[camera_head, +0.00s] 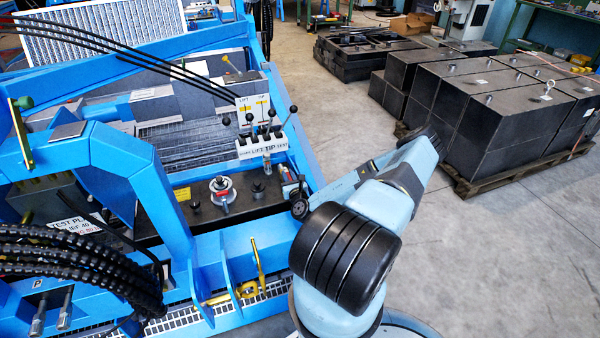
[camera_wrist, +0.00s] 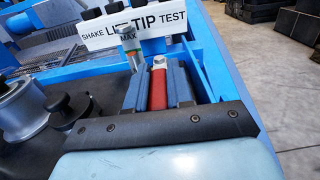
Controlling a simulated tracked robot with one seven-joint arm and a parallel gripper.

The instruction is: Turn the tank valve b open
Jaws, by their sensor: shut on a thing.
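A red valve handle (camera_wrist: 158,90) with a metal end stands between the two grey-blue fingers of my gripper (camera_wrist: 159,78) in the wrist view. My gripper is shut on this handle. No letter b shows on it, and the valve body below is hidden by my gripper. In the head view, my gripper (camera_head: 292,186) is at the right end of the black tank top (camera_head: 250,203), beside the blue frame. The handle is mostly hidden there.
Just behind my gripper are a gauge tube marked MAX (camera_wrist: 130,45) and the white SHAKE LIFT TIP TEST plate (camera_wrist: 135,28) with levers. A metal filler cap (camera_head: 222,190) and a black knob (camera_wrist: 65,110) stand left on the tank top. Black blocks (camera_head: 500,110) are stacked on a pallet at right.

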